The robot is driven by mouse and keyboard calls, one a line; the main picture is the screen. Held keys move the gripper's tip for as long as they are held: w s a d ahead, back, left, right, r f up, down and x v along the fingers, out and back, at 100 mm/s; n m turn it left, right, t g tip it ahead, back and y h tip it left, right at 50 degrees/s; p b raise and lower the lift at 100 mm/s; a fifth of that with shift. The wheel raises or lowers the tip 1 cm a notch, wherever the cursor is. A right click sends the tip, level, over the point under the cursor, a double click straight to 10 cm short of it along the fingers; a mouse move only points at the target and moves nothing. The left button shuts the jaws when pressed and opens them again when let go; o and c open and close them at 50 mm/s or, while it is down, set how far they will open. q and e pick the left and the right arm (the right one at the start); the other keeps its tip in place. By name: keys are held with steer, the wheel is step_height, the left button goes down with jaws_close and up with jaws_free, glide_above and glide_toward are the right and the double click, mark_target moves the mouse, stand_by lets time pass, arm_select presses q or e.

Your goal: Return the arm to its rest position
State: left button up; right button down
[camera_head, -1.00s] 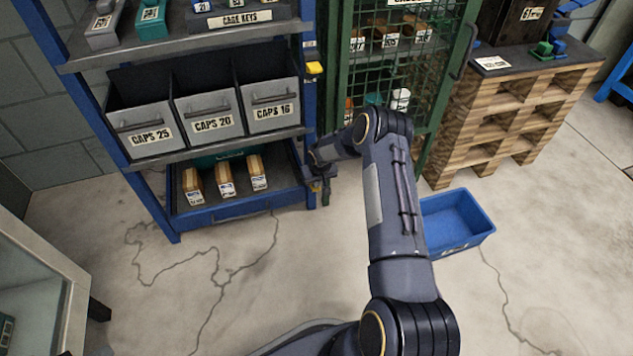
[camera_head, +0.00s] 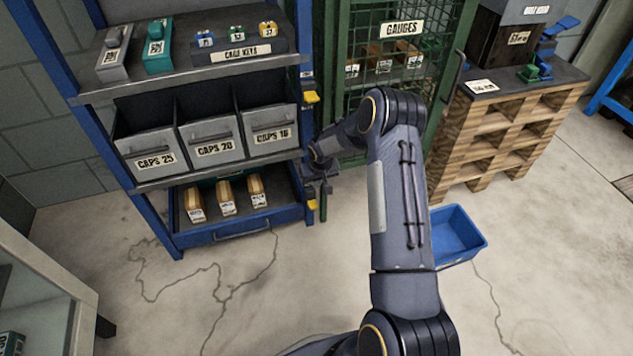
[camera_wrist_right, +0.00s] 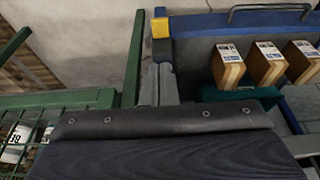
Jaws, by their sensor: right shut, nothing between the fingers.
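My right arm (camera_head: 400,190) reaches up from the bottom of the head view, bends at the elbow, and its forearm points left to the blue rack. My right gripper (camera_head: 320,192) is small and partly dark there, beside the rack's right post. Its shut fingers also show in the right wrist view (camera_wrist_right: 158,85), with nothing between them. In that view they are near the yellow block on the rack and a green bar; whether they touch either I cannot tell. My left gripper is not in view.
The blue rack (camera_head: 165,225) holds grey caps bins (camera_head: 215,148) and an open bottom drawer (camera_head: 240,232) with several wooden blocks. Right of it stand a green mesh cabinet (camera_head: 345,100) and a wooden pallet stack (camera_head: 500,125). A blue crate (camera_head: 462,252) sits on the floor. Front floor is clear.

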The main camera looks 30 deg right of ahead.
steer(key=s+a+r, duration=0.2)
steer(key=s+r, duration=0.2)
steer(key=r, duration=0.4)
steer(key=s+a+r+t+y, duration=0.1)
steer(key=s+r, duration=0.3)
steer(key=r, duration=0.3)
steer(key=s+a+r, duration=0.2)
steer(key=s+r, duration=0.2)
steer(key=r, duration=0.4)
steer(key=s+a+r+y, duration=0.15)
steer(key=s+a, duration=0.25)
steer(key=s, duration=0.4)
steer(key=s+a+r+n+t+y, duration=0.15)
steer(key=s+a, duration=0.25)
steer(key=s, duration=0.4)
steer(key=s+a+r+m+y, duration=0.1)
steer(key=s+a+r, duration=0.25)
steer(key=s, duration=0.45)
step_height(320, 180, up, 32)
steer(key=p, duration=3.3)
steer(key=shift+w+a, duration=0.25)
steer(key=shift+a, duration=0.05)
steer(key=shift+n, duration=0.25)
steer(key=c, duration=2.1)
jaws_free()
